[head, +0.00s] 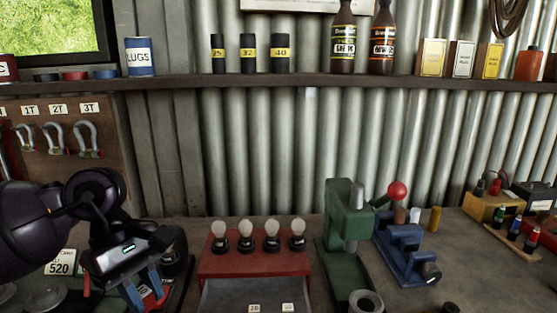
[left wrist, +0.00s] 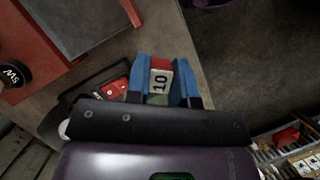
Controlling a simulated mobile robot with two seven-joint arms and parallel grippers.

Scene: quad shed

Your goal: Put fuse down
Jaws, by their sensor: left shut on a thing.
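My left gripper (head: 147,291) comes in from the left, low over the front left of the bench. It also shows in the left wrist view (left wrist: 164,76), where its blue fingers are shut on a fuse (left wrist: 160,80). The fuse has a red end, a white label reading "10" and a greenish part close to the gripper. In the head view the fingers hide most of it. My right gripper is not in view.
A green press (head: 340,235) and a blue fixture (head: 405,250) stand further right. A shelf (head: 300,82) crosses above.

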